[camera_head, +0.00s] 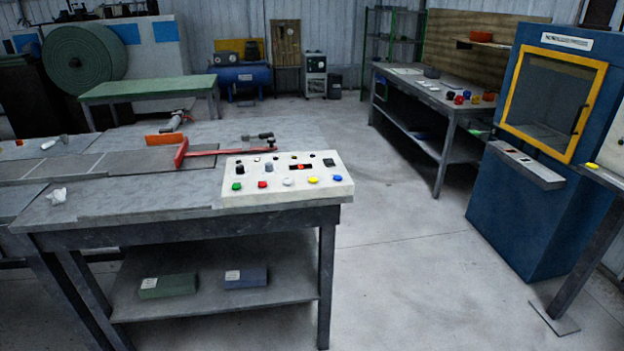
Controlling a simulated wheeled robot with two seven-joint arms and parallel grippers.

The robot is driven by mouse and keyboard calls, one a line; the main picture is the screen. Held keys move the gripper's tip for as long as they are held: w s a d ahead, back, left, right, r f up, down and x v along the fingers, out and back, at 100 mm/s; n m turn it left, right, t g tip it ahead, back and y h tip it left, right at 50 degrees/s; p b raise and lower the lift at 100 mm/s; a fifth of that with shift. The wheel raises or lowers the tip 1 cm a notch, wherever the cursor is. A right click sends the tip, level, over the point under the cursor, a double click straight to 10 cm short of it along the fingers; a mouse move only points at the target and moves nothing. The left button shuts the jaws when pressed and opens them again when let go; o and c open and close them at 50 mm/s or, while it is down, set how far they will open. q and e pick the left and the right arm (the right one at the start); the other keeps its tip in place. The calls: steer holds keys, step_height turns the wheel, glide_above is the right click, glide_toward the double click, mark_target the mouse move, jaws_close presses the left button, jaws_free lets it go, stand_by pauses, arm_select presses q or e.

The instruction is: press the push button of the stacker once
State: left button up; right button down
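No label that I can read names the stacker, so I cannot tell which control belongs to it. A white control panel (283,177) lies at the right end of the near grey table. Its front row has a green button (237,186), a red button (262,184), a white button (288,182), a yellow button (313,180) and a blue button (337,178). Black knobs and a small red-lit display sit behind them. A yellow button (592,165) tops a stand at the right edge. Neither of my grippers is in view.
The near table (150,203) carries a red bar tool (182,152) and an orange block (165,139). A blue machine (540,215) with a yellow-framed window stands right, with a control ledge (525,165). A workbench (425,90) stands behind. The floor between is clear.

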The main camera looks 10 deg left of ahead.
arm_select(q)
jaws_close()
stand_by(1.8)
